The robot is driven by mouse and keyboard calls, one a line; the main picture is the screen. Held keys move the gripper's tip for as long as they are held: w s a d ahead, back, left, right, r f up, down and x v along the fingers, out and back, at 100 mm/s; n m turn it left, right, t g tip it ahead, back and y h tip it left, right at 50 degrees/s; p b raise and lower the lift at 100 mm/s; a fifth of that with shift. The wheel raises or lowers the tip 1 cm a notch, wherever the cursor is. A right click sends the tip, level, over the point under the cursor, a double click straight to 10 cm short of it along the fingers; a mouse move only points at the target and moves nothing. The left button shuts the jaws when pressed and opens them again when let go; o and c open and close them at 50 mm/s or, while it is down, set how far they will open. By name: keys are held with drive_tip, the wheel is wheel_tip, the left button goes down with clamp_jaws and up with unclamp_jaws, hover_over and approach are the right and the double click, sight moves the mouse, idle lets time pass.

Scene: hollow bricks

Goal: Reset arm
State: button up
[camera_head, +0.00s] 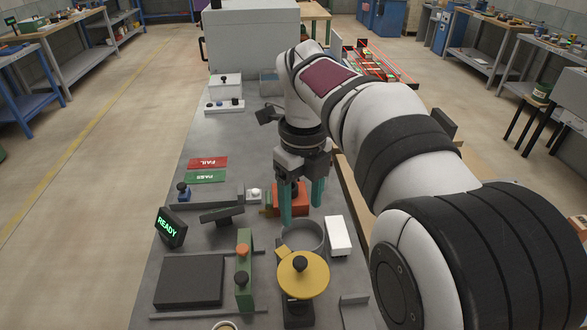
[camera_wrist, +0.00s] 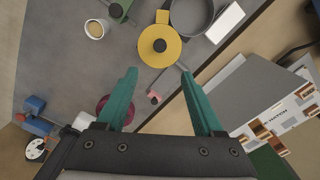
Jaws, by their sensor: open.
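My gripper (camera_head: 302,212) hangs over the grey bench (camera_head: 150,290), its two teal fingers apart and pointing down. It also shows in the wrist view (camera_wrist: 158,74), with nothing held between the fingers. In the head view an orange-red block (camera_head: 293,196) shows between and behind the fingers; I cannot tell whether they touch it. In the wrist view several small brown bricks (camera_wrist: 305,90) sit at the right on a white printed surface (camera_wrist: 272,119).
A yellow disc with a black knob (camera_head: 303,276), a grey round dish (camera_head: 305,236) and a white block (camera_head: 338,236) stand in front of my gripper. A lit READY sign (camera_head: 169,227), a green fixture (camera_head: 243,270) and a dark plate (camera_head: 190,281) are left. A large grey box (camera_head: 253,50) stands behind.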

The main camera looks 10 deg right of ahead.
drive_tip(key=s+f+n+y, duration=0.1)
drive_tip(key=s+f+n, duration=0.3)
drive_tip(key=s+n, duration=0.8)
drive_tip(key=s+f+n, duration=0.4)
drive_tip(key=s+n, duration=0.7)
drive_tip(key=s, duration=0.2)
drive_tip(key=shift+d+f+n+y, duration=0.3)
drive_tip(key=shift+d+n+y, duration=0.1)
drive_tip(key=shift+d, duration=0.05)
